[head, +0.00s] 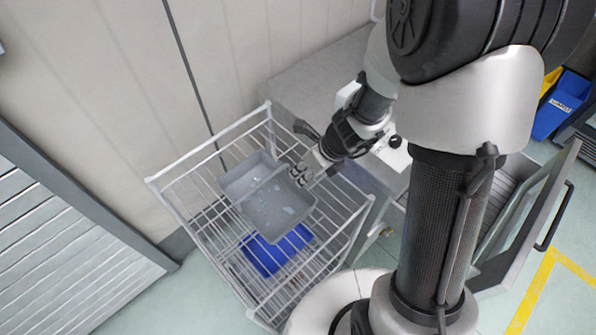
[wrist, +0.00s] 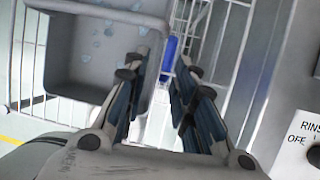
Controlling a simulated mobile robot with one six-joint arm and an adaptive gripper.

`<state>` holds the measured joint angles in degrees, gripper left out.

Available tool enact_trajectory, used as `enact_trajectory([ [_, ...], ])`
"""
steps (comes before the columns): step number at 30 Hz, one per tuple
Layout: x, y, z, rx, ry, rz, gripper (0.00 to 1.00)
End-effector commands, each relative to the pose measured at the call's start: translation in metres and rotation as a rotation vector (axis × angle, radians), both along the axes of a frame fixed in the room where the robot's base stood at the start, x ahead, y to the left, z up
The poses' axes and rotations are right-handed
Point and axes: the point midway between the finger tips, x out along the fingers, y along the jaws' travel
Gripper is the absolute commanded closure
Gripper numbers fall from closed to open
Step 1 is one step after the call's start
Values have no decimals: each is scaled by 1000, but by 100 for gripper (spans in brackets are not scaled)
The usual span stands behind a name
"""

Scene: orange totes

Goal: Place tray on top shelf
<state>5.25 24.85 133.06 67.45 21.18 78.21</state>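A grey tray (head: 272,207) with a dividing ridge is at the top of a white wire rack (head: 168,192) in the head view. It appears to sit on the top shelf, though its underside is hidden. My gripper (head: 301,174) is at the tray's right edge. In the wrist view the tray (wrist: 95,72) fills the upper left. There my gripper (wrist: 160,78) has its fingers apart with a clear gap between them. The left finger overlaps the tray's right side and the right finger is outside it. I cannot tell whether either finger touches the tray.
A blue tray (head: 268,252) lies lower in the rack. A grey counter (head: 305,88) stands behind and right of the rack. An open door (head: 530,215) is at the right, with blue bins (head: 562,105) beyond. Floor is clear at lower left.

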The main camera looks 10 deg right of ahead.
Motion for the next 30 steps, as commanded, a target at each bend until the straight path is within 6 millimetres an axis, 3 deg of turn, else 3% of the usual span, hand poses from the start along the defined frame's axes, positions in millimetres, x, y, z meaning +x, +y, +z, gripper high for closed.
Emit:
enact_trajectory([
  [1,-2,-4,16,0,-3,-1,75],
  [3,-6,-8,26,0,-1,-1,75],
  [10,-11,-14,45,-2,-7,12,75],
  [14,-14,-8,68,-32,-74,159,75],
  [17,-24,2,102,-91,-178,405,75],
  [23,-65,13,170,-295,-402,1024,75],
  [30,-129,-2,224,-618,-547,1737,75],
])
